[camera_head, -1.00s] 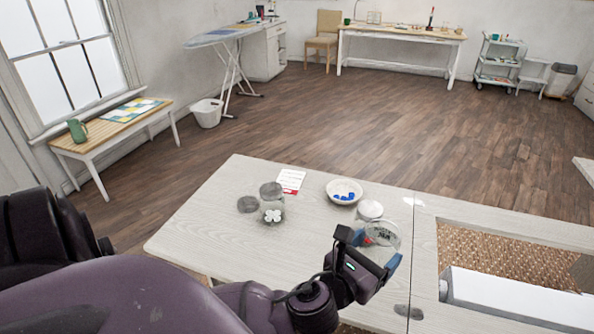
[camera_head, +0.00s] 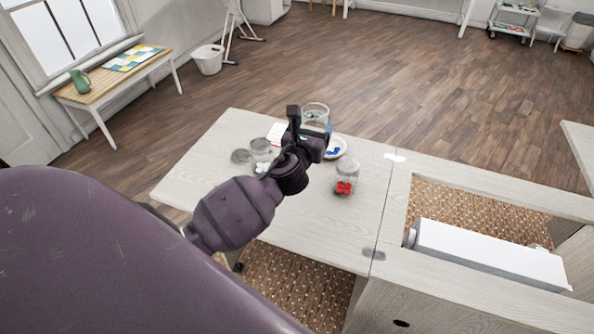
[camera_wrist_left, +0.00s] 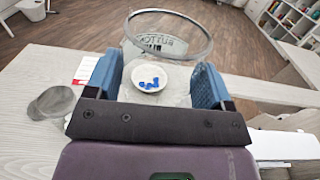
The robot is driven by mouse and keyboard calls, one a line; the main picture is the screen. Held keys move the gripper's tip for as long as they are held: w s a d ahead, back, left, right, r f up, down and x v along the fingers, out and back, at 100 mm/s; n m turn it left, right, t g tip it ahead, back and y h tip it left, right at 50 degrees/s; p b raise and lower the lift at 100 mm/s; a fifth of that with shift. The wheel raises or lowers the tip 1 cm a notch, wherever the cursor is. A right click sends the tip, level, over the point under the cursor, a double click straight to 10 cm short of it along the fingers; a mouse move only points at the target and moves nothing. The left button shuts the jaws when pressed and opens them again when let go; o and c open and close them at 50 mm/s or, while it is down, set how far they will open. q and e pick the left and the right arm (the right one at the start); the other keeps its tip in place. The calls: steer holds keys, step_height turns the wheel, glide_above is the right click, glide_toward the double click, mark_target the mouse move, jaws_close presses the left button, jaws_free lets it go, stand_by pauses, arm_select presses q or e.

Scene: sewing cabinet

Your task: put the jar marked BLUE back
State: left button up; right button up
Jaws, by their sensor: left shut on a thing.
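My left gripper (camera_head: 314,132) is shut on a clear glass jar (camera_head: 316,112) and holds it up over the back of the table. In the left wrist view the jar (camera_wrist_left: 205,60) sits between the blue finger pads, with its round rim uppermost and partly seen lettering on its side; I cannot read BLUE on it. My right gripper is not in view.
A jar with red contents (camera_head: 345,181) stands right of my forearm. A jar with white contents (camera_head: 262,151) and a grey lid (camera_head: 240,156) are on the left, near a white card (camera_head: 274,130). The table's front (camera_head: 315,235) is clear; an opening with a white machine (camera_head: 485,255) lies right.

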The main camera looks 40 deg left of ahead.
arm_select(q)
steer(key=w+a+n+y+p, duration=0.1)
steer(key=w+a+y+p, duration=0.1)
steer(key=a, duration=0.2)
steer(key=shift+g, duration=0.3)
steer(key=f+b, duration=0.2)
steer(key=f, duration=0.3)
steer(key=f+b, duration=0.3)
steer(key=f, duration=0.3)
steer(key=a+f+b, duration=0.1)
steer(key=f+b, duration=0.2)
steer(key=f, duration=0.2)
steer(key=shift+w+f, duration=0.2)
steer(key=shift+f, duration=0.2)
step_height(320, 180, down, 3)
steer(key=shift+r+b, duration=0.15)
steer(key=shift+b, duration=0.75)
steer(key=shift+f, duration=0.4)
steer(key=shift+f+b, duration=0.2)
steer(key=shift+b, duration=0.2)
steer(key=o, duration=0.9)
steer(key=shift+o, duration=0.5)
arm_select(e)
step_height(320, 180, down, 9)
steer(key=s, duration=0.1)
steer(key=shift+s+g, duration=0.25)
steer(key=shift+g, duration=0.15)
